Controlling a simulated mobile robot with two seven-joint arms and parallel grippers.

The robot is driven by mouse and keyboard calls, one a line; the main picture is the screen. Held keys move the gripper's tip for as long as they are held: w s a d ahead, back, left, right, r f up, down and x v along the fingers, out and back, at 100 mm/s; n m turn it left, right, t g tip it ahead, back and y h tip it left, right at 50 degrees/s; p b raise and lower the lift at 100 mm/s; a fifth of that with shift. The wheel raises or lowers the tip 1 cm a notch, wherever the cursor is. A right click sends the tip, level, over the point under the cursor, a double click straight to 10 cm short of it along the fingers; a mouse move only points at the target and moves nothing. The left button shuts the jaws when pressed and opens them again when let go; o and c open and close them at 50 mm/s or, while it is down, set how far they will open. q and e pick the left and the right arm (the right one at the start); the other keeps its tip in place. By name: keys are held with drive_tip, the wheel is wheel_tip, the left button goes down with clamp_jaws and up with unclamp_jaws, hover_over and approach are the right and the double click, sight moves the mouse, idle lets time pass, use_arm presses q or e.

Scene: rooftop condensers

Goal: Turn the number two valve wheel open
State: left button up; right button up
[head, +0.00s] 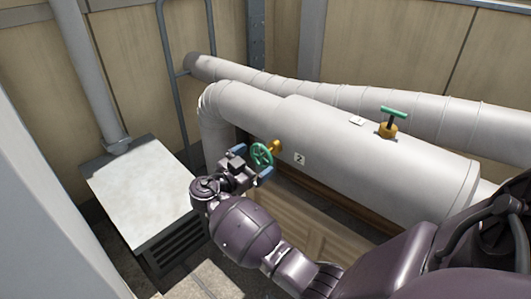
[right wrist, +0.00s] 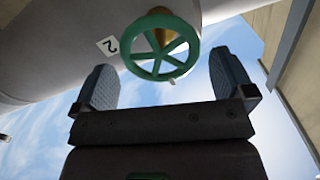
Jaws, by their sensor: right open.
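The number two valve wheel (head: 262,155) is a green spoked handwheel on a brass stem (head: 276,147), on the side of the large grey pipe. A white label with a 2 (head: 299,159) is beside it. My right gripper (head: 253,170) is at the wheel with its blue-grey fingers apart, one on each side. In the right wrist view the wheel (right wrist: 160,50) shows just beyond and between the open fingertips (right wrist: 165,75). I cannot tell whether a finger touches the rim. My left gripper is not in view.
A second green handle on a brass valve (head: 390,122) stands on top of the large pipe, with a white label (head: 357,120). A grey box unit (head: 140,185) is at left. A thinner pipe (head: 400,103) runs behind, and a blue-grey rail (head: 168,70) stands by the wall.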

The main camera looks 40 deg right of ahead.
sight(260, 158)
drive_tip(key=d, duration=0.4)
drive_tip(key=shift+w+f, duration=0.1)
drive_tip(key=shift+w, duration=0.05)
drive_tip(key=shift+w+d, duration=0.1)
drive_tip(key=shift+d, duration=0.75)
drive_tip(key=c, duration=0.7)
drive_tip(key=shift+c, duration=0.2)
drive_tip(key=shift+n, duration=0.3)
